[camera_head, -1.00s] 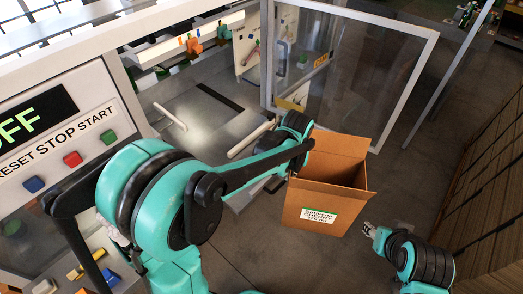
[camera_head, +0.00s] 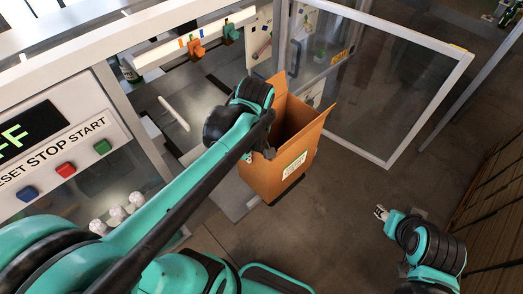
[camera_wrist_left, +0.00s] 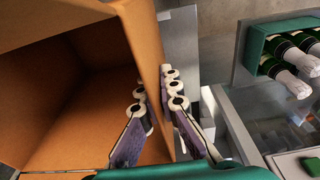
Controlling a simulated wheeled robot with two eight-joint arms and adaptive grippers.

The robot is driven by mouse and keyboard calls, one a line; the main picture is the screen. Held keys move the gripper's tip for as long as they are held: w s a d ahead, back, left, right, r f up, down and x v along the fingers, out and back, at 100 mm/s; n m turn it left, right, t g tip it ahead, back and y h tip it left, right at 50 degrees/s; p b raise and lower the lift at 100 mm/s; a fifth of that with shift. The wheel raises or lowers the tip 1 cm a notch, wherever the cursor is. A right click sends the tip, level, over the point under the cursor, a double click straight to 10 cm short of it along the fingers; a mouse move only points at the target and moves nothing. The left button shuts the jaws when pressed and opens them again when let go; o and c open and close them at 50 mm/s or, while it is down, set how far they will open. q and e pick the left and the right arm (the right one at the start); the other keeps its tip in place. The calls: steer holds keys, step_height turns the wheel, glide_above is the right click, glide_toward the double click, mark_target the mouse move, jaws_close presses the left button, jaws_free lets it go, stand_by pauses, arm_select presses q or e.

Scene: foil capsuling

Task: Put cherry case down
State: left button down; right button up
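The cherry case is an open-topped brown cardboard box (camera_head: 285,150) with a white-and-green label, its print too small to read. It is upright, slightly tilted in the head view, beside the machine's opening. My left gripper (camera_head: 262,150) is at its near left side, partly hidden by my arm. In the left wrist view, the gripper's fingers (camera_wrist_left: 156,92) straddle one wall of the box (camera_wrist_left: 85,85), one inside and one outside, closed on it. The visible inside looks empty. Whether its bottom touches anything is unclear. My right gripper (camera_head: 381,213) is apart, low on the right, with unclear fingers.
The machine's glass door (camera_head: 385,85) stands open behind the box. A panel with blue, red (camera_head: 66,170) and green buttons is at left. The left wrist view shows a green holder (camera_wrist_left: 252,50) with several foil-topped bottles (camera_wrist_left: 296,82). Bare floor (camera_head: 340,190) lies right of the box.

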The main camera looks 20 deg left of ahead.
arm_select(q)
steer(key=w+a+f+b, duration=0.3)
steer(key=w+a+f, duration=0.3)
steer(key=w+f, duration=0.2)
step_height(320, 180, down, 2)
steer(key=shift+a+f, duration=0.1)
steer(key=shift+a, duration=0.05)
steer(key=shift+s, duration=0.1)
steer(key=shift+f, duration=0.15)
steer(key=c, duration=1.7)
jaws_free()
